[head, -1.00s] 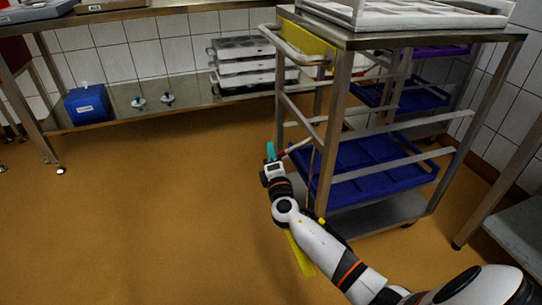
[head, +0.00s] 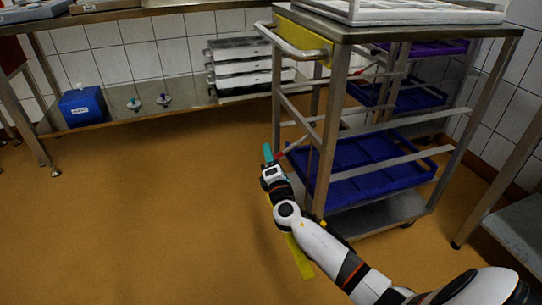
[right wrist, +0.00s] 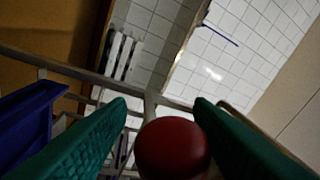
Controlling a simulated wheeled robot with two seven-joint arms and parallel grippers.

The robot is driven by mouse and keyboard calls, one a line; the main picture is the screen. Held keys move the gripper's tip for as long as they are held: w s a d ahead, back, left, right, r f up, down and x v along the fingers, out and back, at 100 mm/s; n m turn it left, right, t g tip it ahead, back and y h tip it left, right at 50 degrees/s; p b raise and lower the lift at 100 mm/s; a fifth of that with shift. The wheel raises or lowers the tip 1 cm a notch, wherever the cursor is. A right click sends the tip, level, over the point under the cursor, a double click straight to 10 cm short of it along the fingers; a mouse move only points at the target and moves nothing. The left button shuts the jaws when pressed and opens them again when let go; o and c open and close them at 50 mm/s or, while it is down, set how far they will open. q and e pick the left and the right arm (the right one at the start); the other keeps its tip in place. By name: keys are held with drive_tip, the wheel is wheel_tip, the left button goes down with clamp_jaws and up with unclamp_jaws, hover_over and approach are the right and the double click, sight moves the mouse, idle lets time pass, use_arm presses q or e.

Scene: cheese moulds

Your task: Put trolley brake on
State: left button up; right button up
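The steel trolley (head: 331,130) stands at the right of the head view. A thin lever with a red end (head: 279,155) sticks out from its near left side. My right gripper (head: 270,155), with teal fingers, is at this red end. In the right wrist view, the round red knob (right wrist: 172,148) sits between the two teal fingers. The fingers are apart, one on each side of it. The right finger overlaps its edge and a narrow gap shows at the left, so I see no firm grip. My left gripper is not in view.
The trolley holds blue trays (head: 365,172) and has a push handle (head: 285,42) at upper left. A steel table (head: 190,106) with a blue box (head: 83,107) and stacked moulds (head: 242,68) stands along the back wall. The floor (head: 140,220) at left is clear.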

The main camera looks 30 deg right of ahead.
drive_tip(key=shift+r, duration=0.15)
drive_tip(key=p+v, duration=0.1)
drive_tip(key=v, duration=1.1)
idle(0.3)
